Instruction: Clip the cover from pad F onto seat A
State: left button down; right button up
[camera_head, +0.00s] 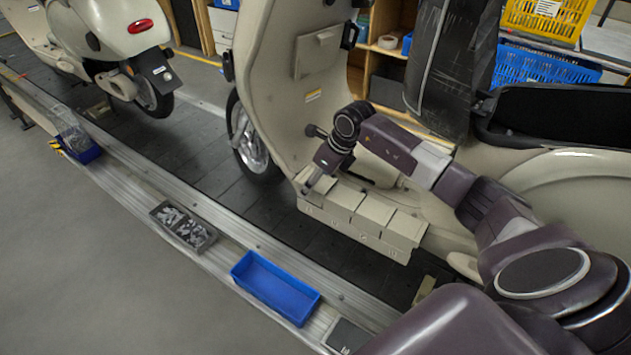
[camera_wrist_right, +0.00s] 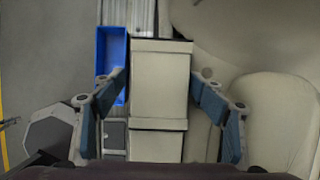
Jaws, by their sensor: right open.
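Several beige box-like covers or pads stand in a row (camera_head: 362,222) along the scooter's floorboard in the head view. Their letters cannot be read, so I cannot tell which is pad F or seat A. My right gripper (camera_head: 316,183) is over the far-left end of this row. In the right wrist view, my right gripper (camera_wrist_right: 160,84) is open, with one finger on each side of a beige cover (camera_wrist_right: 160,88). I cannot tell whether the fingers touch it. My left gripper is not in view.
A blue tray (camera_head: 275,287) and a dark tray of metal parts (camera_head: 183,226) sit on the aluminium rail. The cream scooter body (camera_head: 290,110) rises close behind the row. Another scooter (camera_head: 115,30) stands at the back left. Grey floor (camera_head: 80,260) is clear at the left.

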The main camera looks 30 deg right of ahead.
jog(key=shift+d+r, duration=0.1)
jog(key=shift+r, duration=0.05)
jog(key=v, duration=1.1)
jog(key=shift+s+r, duration=0.2)
jog(key=shift+r, duration=0.15)
